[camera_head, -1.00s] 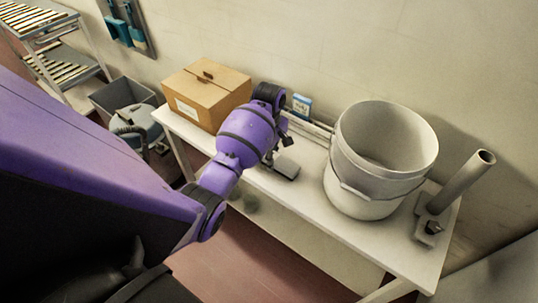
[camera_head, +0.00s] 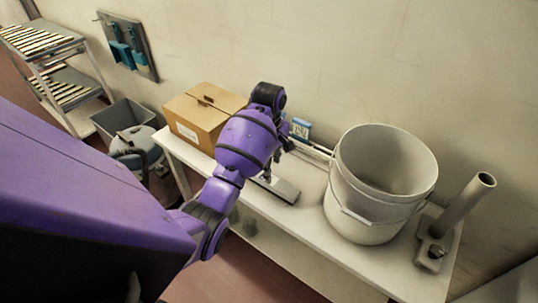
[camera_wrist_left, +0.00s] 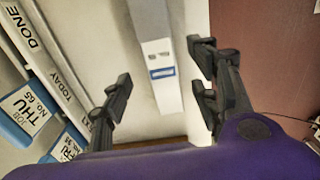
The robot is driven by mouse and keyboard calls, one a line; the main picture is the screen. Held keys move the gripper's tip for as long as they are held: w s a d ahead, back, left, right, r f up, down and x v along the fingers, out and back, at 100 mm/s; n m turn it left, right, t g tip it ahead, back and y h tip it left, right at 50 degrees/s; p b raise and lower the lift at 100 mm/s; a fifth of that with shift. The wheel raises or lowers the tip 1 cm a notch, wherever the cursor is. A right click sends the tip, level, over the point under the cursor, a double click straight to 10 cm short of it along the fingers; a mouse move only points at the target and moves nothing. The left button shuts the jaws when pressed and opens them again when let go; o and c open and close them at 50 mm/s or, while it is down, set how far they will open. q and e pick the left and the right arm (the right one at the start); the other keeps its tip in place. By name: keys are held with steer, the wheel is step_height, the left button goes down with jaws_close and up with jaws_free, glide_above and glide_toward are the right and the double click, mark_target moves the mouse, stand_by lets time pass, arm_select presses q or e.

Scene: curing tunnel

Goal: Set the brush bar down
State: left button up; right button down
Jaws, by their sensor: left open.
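The brush bar (camera_head: 284,190), a pale grey flat bar, lies on the white table in front of the wall. In the left wrist view the bar (camera_wrist_left: 163,95) runs away from me and carries a small blue and white label. My left gripper (camera_wrist_left: 160,66) is open, with its two dark fingers apart on either side of the bar and none seen closed on it. In the head view my purple wrist hides most of this gripper (camera_head: 273,164) and the bar's near-left end. My right gripper is not in view.
The table (camera_head: 290,221) also bears a cardboard box (camera_head: 199,125) at left, a large pale bucket (camera_head: 368,205) to the right of the bar, and a grey tube on a base (camera_head: 462,210) at the right end. Labelled rails (camera_wrist_left: 48,72) with cards run along the table's back.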

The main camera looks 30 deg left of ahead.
arm_select(q)
steer(key=shift+w+a+r, duration=0.15)
steer(key=shift+a+r, duration=0.05)
steer(key=shift+r, duration=0.5)
steer(key=shift+d+r, duration=0.2)
steer(key=shift+r, duration=1.55)
